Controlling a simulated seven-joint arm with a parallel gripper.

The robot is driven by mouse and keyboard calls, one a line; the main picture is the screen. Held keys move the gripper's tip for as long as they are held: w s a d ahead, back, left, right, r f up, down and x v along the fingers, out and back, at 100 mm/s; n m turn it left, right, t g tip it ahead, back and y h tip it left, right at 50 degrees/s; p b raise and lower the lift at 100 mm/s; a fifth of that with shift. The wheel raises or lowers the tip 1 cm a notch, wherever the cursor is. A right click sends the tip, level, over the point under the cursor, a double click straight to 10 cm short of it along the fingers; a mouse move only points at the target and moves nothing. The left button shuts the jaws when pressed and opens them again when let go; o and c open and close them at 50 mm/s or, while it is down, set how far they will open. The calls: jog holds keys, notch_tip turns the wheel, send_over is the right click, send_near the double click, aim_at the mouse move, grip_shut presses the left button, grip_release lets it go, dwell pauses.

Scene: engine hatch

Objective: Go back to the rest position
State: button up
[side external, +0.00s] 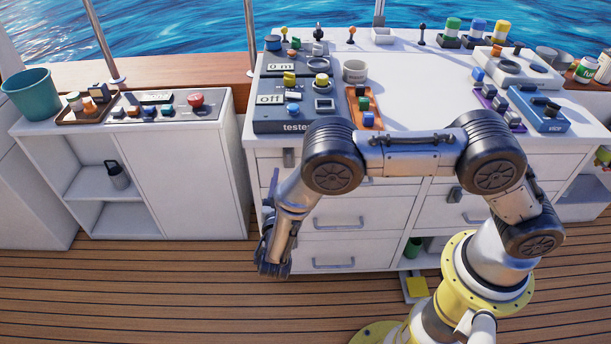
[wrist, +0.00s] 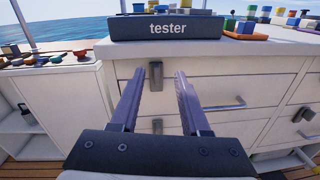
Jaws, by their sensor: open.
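My gripper (side external: 274,262) hangs in front of the white drawer cabinet, low at its left side, with the fingers pointing away from the arm. In the wrist view my gripper (wrist: 157,90) shows two parallel fingers apart, with nothing between them.
The white worktop (side external: 430,90) carries a mug (side external: 354,71), an orange tray (side external: 352,101) of coloured blocks and a blue box (side external: 540,110). A lower cabinet (side external: 185,170) with a teal bucket (side external: 30,92) stands at left. The wooden deck (side external: 150,290) in front is largely clear.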

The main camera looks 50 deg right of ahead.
jog(key=d+r+m+g+h, duration=0.2)
jog(key=d+r+m+g, duration=0.45)
jog(key=r, duration=0.85)
jog(key=s+d+r+m+g+y, duration=0.4)
jog(key=s+d+r+m, duration=0.55)
jog(key=s+d, duration=0.2)
jog(key=s+d+r+m+y, duration=0.15)
jog(key=s+m+y, duration=0.35)
jog(key=s, duration=0.7)
jog(key=s+a+f+m+t+y, duration=0.1)
jog(key=s+a+m+t+y, duration=0.1)
jog(key=a, duration=0.3)
jog(key=s+a+f+m+t+y, duration=0.2)
jog(key=s+a+y, duration=0.1)
jog(key=a+y, duration=0.1)
jog(key=shift+s+a+y, duration=0.2)
jog(key=shift+a+y, duration=0.2)
jog(key=shift+a, duration=0.4)
